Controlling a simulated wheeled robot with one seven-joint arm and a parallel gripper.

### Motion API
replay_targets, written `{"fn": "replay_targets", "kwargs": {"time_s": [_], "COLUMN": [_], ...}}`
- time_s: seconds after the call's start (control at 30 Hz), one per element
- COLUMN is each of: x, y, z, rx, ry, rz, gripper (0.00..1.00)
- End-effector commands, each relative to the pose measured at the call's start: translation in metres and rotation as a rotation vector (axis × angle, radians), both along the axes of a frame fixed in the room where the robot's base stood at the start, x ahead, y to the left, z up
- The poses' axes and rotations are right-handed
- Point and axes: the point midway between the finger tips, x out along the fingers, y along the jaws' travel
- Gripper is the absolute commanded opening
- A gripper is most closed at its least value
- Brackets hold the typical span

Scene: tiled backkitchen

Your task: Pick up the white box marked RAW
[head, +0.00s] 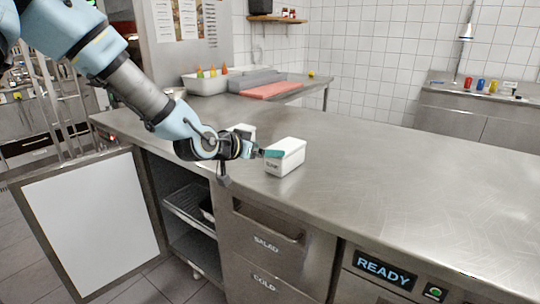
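A white box (287,158) stands upright on the steel counter, near its front edge. A small dark label is on its front, too small to read for certain. A second white box (243,129) stands behind and to the left, partly hidden by my arm; no marking shows on it. My gripper (272,153) reaches in from the left, with its teal tip at the upper left of the nearer box. I cannot tell whether it touches the box or whether the fingers are open or shut.
The steel counter (400,185) is clear to the right. At the back left are a bin with colored bottles (206,82) and a red board (271,90). Below the counter, a cabinet door (90,225) stands open at the left.

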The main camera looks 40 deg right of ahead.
Motion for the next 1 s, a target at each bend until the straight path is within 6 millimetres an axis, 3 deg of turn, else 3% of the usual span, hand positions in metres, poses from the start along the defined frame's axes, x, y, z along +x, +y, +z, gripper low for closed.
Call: {"fn": "replay_targets", "kwargs": {"time_s": [0.3, 1.0], "x": [0.006, 0.019], "y": [-0.041, -0.101], "z": [-0.013, -0.034], "rx": [-0.007, -0.005], "ry": [0.002, 0.000], "rz": [-0.004, -0.002], "gripper": [1.00, 1.00]}}
